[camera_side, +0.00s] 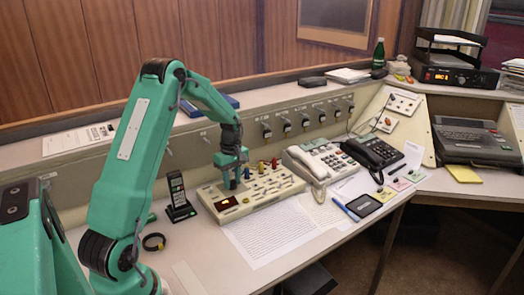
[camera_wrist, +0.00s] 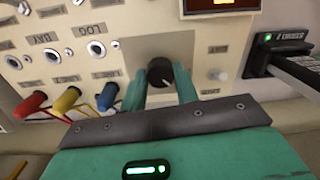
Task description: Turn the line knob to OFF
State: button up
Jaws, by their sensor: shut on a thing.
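The line knob (camera_wrist: 160,73) is a round black dial on a grey plate of the console panel (camera_wrist: 205,47). It sits between the two green fingers of my gripper (camera_wrist: 160,82) in the wrist view, with one finger on each side. A small pale mark shows on the knob's lower right edge in that view. I cannot read any OFF label beside it. In the side view my gripper (camera_side: 233,183) reaches down onto the beige console (camera_side: 268,196), and its fingers hide the knob.
Red, yellow and blue plugs (camera_wrist: 30,104) with cables stand on the panel beside the gripper. A black handset in a stand (camera_side: 178,197) is left of the console. A white telephone (camera_side: 320,160) and a black telephone (camera_side: 372,153) are on the right. Paper (camera_side: 265,232) lies in front.

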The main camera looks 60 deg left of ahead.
aim_at(232, 181)
jog(key=n, duration=0.4)
jog(key=shift+f, duration=0.1)
jog(key=shift+n, duration=1.3)
jog(key=shift+s+a, duration=0.1)
jog(key=o, duration=1)
jog(key=shift+c, duration=0.2)
jog(key=shift+w+a+r, duration=0.1)
jog(key=shift+r, duration=1.9)
jog(key=shift+w+r, duration=0.1)
jog(key=shift+r, duration=1.85)
jog(key=shift+r, duration=0.1)
